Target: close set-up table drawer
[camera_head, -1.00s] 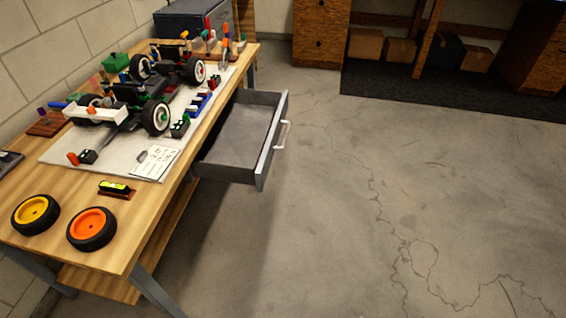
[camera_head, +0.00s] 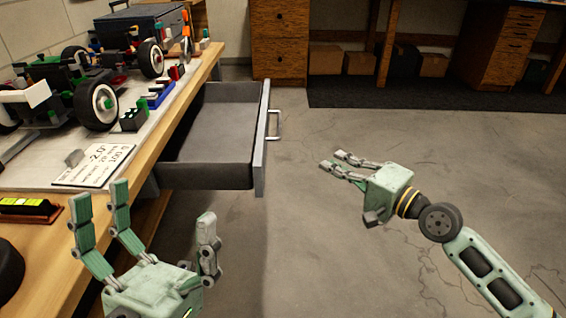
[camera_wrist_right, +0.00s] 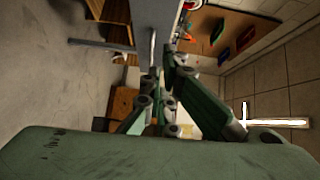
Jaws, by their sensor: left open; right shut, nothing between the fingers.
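The set-up table (camera_head: 60,265) has a wooden top and stands at the left in the head view. Its grey drawer (camera_head: 212,155) is pulled out to the right, looks empty, and has a pale bar handle (camera_head: 275,124) on its front panel. My left gripper (camera_head: 150,225) is open, fingers pointing up, in front of the drawer beside the table's edge. My right gripper (camera_head: 335,168) is shut and empty. It is to the right of the drawer front, fingers pointing left toward it, apart from it. In the right wrist view its green fingers (camera_wrist_right: 165,90) fill the middle.
On the table are an RC car chassis (camera_head: 60,100), a white paper card (camera_head: 95,165) and a dark box (camera_head: 140,25). Wooden cabinets (camera_head: 283,40) and a bench with boxes stand at the back. The concrete floor right of the drawer is clear.

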